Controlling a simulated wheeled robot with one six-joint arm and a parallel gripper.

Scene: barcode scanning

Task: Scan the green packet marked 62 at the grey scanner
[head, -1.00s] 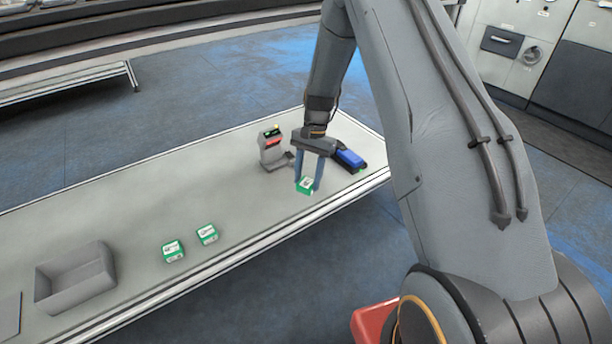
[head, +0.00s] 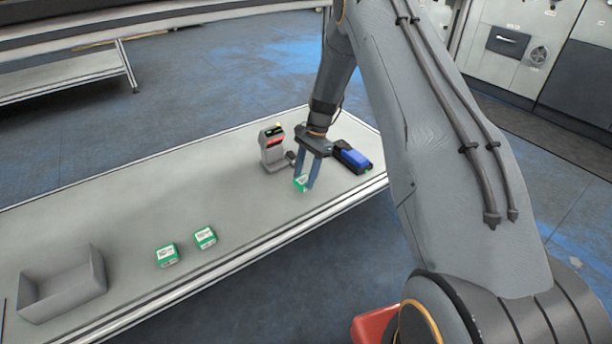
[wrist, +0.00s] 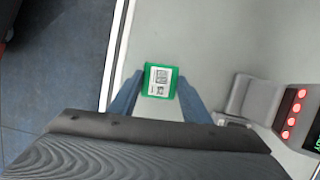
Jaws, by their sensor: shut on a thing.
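A green packet with a white label (head: 300,183) is between the fingers of my gripper (head: 308,180), near the table's front edge. In the wrist view the packet (wrist: 160,81) shows its label with dark print and a code, too small to read surely as 62. My gripper (wrist: 158,92) is shut on it. The grey scanner (head: 272,150) stands on the table behind and left of my gripper. In the wrist view the scanner (wrist: 262,102) is at the right, with red lights and a dark screen. The packet is apart from the scanner.
Two other green packets (head: 167,255) (head: 205,237) lie on the table (head: 130,208) to the left. A grey open bin (head: 62,292) stands farther left. A blue and black device (head: 352,157) lies right of my gripper. The table between the scanner and the bin is mostly clear.

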